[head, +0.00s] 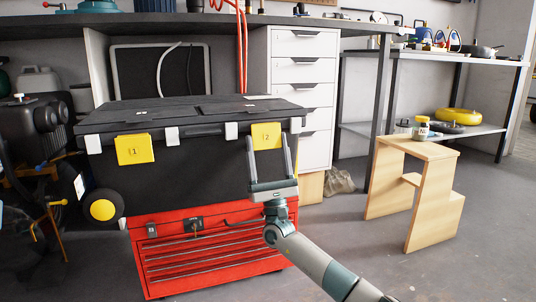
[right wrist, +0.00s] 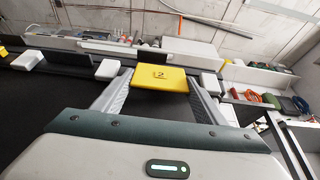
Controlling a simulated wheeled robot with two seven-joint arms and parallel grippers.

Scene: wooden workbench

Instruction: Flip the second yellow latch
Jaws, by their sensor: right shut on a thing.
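A black toolbox (head: 200,178) with a dark lid stands on a red tool chest (head: 215,250). The second yellow latch (head: 267,135), marked 2, is on the right of its front. The first yellow latch (head: 135,149), marked 1, is on the left. My right gripper (head: 269,142) is in front of the second latch, with a finger at each side. In the right wrist view the second latch (right wrist: 160,77) spans between the fingertips, and the gripper (right wrist: 160,92) is shut on it. My left gripper is out of view.
White clips (head: 172,135) sit along the lid edge. A wooden step stool (head: 420,180) stands to the right, with open floor between. A white drawer unit (head: 303,75) is behind the toolbox. Dark equipment (head: 40,130) crowds the left.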

